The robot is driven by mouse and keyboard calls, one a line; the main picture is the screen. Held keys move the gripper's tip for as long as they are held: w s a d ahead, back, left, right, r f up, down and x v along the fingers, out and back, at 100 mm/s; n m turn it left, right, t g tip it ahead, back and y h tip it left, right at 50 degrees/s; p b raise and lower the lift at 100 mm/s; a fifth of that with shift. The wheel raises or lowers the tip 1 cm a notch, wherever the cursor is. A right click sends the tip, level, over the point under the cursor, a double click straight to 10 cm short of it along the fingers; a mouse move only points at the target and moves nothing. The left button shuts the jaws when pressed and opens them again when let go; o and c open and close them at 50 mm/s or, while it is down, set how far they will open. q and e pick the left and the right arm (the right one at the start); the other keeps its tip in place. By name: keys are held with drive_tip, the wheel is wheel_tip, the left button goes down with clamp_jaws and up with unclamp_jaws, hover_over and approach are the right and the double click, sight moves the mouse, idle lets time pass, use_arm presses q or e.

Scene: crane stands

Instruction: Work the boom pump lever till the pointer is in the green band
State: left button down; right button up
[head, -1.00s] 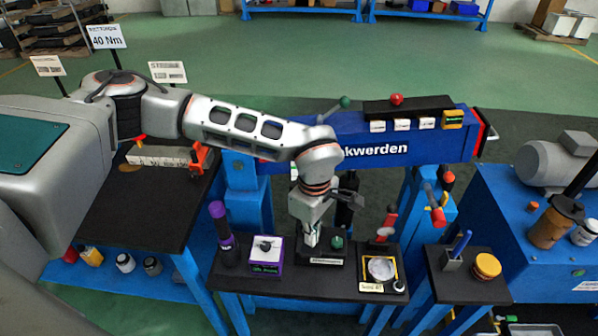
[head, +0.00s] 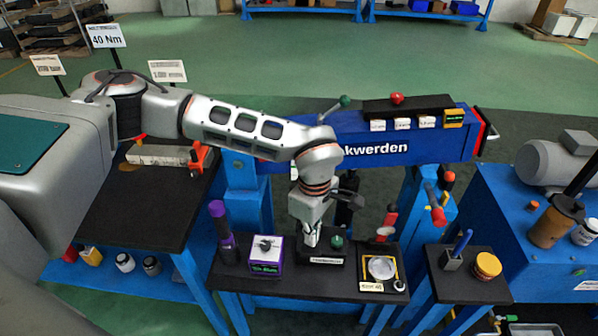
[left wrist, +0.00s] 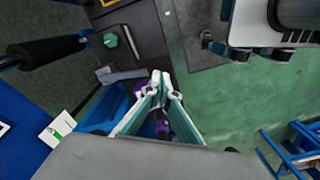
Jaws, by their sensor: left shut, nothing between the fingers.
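My left gripper (head: 311,238) points down over the small front table, its fingers closed with nothing between them. The closed fingertips (left wrist: 160,78) also show in the left wrist view. A black upright handle (head: 348,192) stands just right of my left wrist, apart from the fingers. A black grip on a rod (left wrist: 45,51) shows at the left of the wrist view; I cannot tell whether it is the pump lever. A white card with a green mark (left wrist: 57,130) shows there too. No pointer or green band can be made out. My right gripper is not in view.
A blue boom (head: 410,148) lies behind my left arm. The black front tabletop (head: 300,283) holds a green-knobbed block (head: 327,259), a purple box (head: 267,256), a purple-topped bottle (head: 223,232) and a round dish (head: 381,268). A red-handled tool (head: 437,208) stands to the right.

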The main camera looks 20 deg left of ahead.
sight(311, 249)
use_arm(q)
drive_tip(key=shift+f+b, duration=1.3)
drive_tip(key=shift+f, duration=1)
drive_tip(key=shift+f+b, duration=1.2)
drive_tip(key=shift+f, duration=1.25)
drive_tip(key=shift+r+p, duration=1.65)
drive_tip(key=shift+r, duration=0.85)
drive_tip(key=shift+r+p, duration=0.95)
drive_tip(key=shift+r, duration=0.55)
drive_tip(key=shift+r+p, duration=0.45)
drive_tip(key=shift+r, duration=0.4)
drive_tip(key=shift+r, duration=0.1)
